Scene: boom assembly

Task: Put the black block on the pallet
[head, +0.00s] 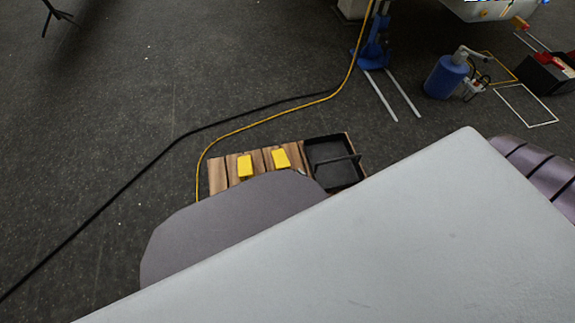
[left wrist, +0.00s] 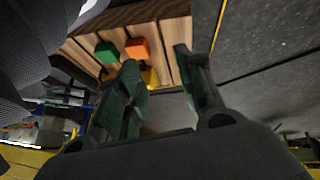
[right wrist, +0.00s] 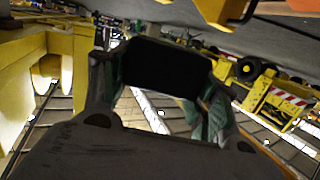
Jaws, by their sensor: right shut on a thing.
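The wooden pallet (head: 217,178) lies on the floor in the middle of the head view, partly covered by a large grey shape in front. Its slats also show in the left wrist view (left wrist: 120,17). My right gripper (right wrist: 160,72) is shut on the black block (right wrist: 158,66), which spans between its fingers in the right wrist view. I cannot make out the black block or either gripper clearly in the head view. My left gripper (left wrist: 156,58) is open, its fingers apart with nothing between them, pointing toward the pallet.
Two yellow blocks (head: 245,166) and a black tray (head: 325,176) are on the pallet. A green block (left wrist: 107,52) and an orange block (left wrist: 138,48) show there too. A yellow cable (head: 240,129) and a black cable (head: 180,138) run past it.

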